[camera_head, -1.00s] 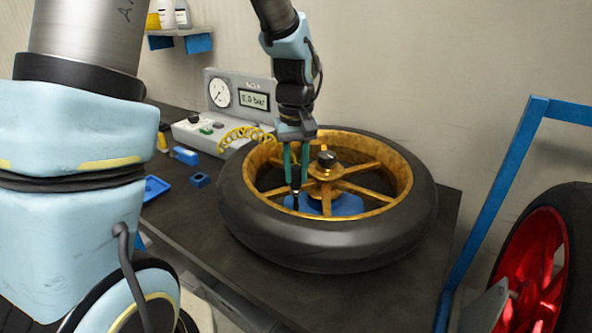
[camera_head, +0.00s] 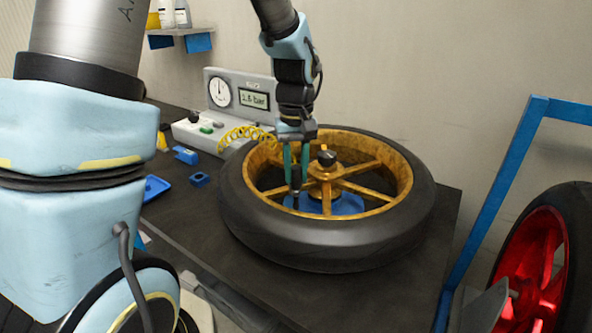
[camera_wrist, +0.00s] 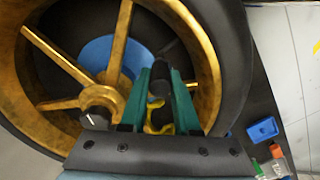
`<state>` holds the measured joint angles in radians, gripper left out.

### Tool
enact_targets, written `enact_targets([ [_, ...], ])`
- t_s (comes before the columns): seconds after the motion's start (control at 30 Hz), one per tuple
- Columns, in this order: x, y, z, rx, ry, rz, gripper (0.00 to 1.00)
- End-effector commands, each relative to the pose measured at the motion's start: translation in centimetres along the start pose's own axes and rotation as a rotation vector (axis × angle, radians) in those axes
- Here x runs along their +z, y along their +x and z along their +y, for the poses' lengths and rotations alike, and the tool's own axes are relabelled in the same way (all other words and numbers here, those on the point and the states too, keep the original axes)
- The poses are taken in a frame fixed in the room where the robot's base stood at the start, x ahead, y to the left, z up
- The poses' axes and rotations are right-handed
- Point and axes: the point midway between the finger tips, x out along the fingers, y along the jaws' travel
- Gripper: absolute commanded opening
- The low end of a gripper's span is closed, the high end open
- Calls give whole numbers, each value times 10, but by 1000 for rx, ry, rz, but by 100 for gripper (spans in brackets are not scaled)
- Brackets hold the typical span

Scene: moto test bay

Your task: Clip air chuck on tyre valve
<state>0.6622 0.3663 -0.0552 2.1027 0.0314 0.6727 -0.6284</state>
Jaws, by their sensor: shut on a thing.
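The tyre (camera_head: 330,245) lies flat on the dark bench, with a gold spoked rim (camera_head: 405,185). My gripper (camera_head: 296,180) reaches down inside the rim, its green fingers shut on the black air chuck (camera_head: 296,202). In the wrist view the chuck (camera_wrist: 160,85) sits between the fingers, beside the inner rim wall. The yellow coiled hose (camera_head: 240,135) runs towards the inflator (camera_head: 235,97), and a piece of yellow hose shows below the chuck in the wrist view. The inflator's display is lit with a non-zero bar reading. The tyre valve is hidden, so I cannot see the joint.
A blue support (camera_head: 345,206) lies under the wheel's hub. A blue tray (camera_head: 156,188) and small blue blocks (camera_head: 199,179) lie on the bench to the left. A blue frame (camera_head: 500,195) and a red wheel (camera_head: 530,260) stand at the right. The bench front is clear.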

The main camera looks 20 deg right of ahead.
Motion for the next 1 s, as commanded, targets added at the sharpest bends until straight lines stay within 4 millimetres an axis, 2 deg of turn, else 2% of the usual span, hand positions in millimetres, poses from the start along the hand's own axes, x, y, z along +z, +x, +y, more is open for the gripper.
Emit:
enact_targets([
  [0.27, 0, 0, 0, 0, 0, 0, 0],
  [0.3, 0, 0, 0, 0, 0, -1, 34],
  [0.57, 0, 0, 0, 0, 0, 0, 64],
  [0.77, 0, 0, 0, 0, 0, -1, 66],
  [0.9, 0, 0, 0, 0, 0, 0, 82],
  [1.0, 0, 0, 0, 0, 0, 0, 90],
])
